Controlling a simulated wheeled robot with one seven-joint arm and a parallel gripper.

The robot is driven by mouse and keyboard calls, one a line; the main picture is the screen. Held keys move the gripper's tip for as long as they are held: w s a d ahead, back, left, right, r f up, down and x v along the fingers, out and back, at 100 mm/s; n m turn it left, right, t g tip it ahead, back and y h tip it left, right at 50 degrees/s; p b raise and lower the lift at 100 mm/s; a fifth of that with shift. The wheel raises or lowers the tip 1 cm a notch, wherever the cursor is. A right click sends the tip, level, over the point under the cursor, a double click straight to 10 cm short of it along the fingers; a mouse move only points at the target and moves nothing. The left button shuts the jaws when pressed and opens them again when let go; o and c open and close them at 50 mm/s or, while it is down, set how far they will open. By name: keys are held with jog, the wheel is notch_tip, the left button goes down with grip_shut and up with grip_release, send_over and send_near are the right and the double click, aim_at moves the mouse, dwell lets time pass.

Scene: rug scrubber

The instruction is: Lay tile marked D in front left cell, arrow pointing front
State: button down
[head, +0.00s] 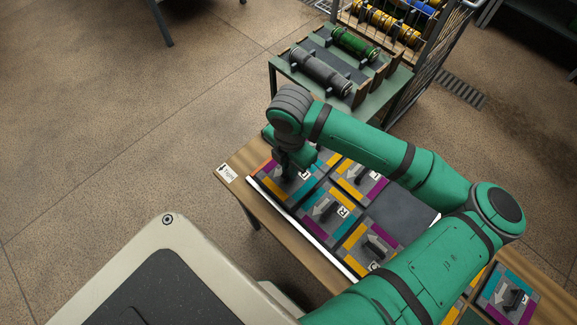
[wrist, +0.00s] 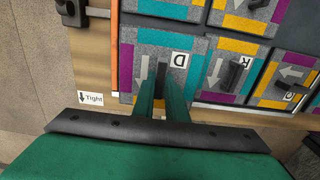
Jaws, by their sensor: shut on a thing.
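The tile marked D (wrist: 152,52) is grey with a purple strip on its left and a teal strip on its right in the wrist view. Its white arrow points down there, toward my wrist. My gripper (wrist: 162,86) is shut on the dark handle of this tile. The tile is at the left end of the near row of a tray (head: 305,226); I cannot tell whether it rests fully on the tray floor. In the head view my gripper (head: 283,165) hides part of it. One dark cell (head: 395,212) of the tray is empty.
The tile marked R (wrist: 216,86) sits right beside it, and another lettered tile (head: 369,248) is further right. A loose tile (head: 508,297) lies at far right.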

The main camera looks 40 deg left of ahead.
jog(key=shift+w+a+f, duration=0.2)
jog(key=shift+a+f, duration=0.05)
jog(key=shift+f, duration=0.15)
jog(key=shift+w+a+f, duration=0.1)
jog(key=shift+w+f, duration=0.05)
jog(key=shift+f, duration=1.55)
jog(key=shift+f, duration=0.15)
jog(key=c, duration=1.8)
grip_release()
jog(key=shift+o, duration=0.2)
notch_tip(320, 180, up, 12)
jog(key=shift+r, duration=0.2)
